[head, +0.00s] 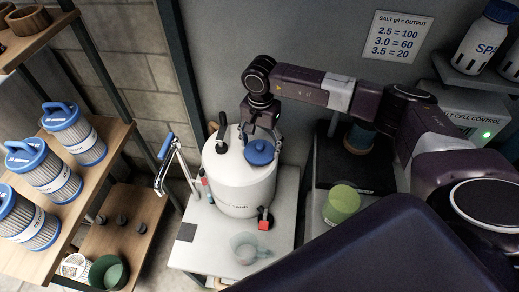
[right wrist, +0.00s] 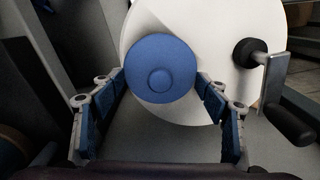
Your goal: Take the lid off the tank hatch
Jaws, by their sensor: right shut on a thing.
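The white tank (head: 228,180) stands upright on a pale bench. The round blue lid (head: 260,152), with a raised knob in its middle, is over the tank top's right side; it also shows in the right wrist view (right wrist: 160,56). My right gripper (head: 258,131) reaches down from above and is shut on the lid. In the right wrist view its two blue-padded fingers (right wrist: 163,84) grip opposite sides of the lid's rim. The hatch opening is hidden under the lid. I cannot tell whether the lid is seated or slightly raised. My left gripper is not in view.
A black-handled crank (right wrist: 290,122) rises from the tank top beside the lid. A clear cup (head: 244,248) and a red-and-black valve (head: 264,220) are in front. Shelves with filter cartridges (head: 72,132) stand left.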

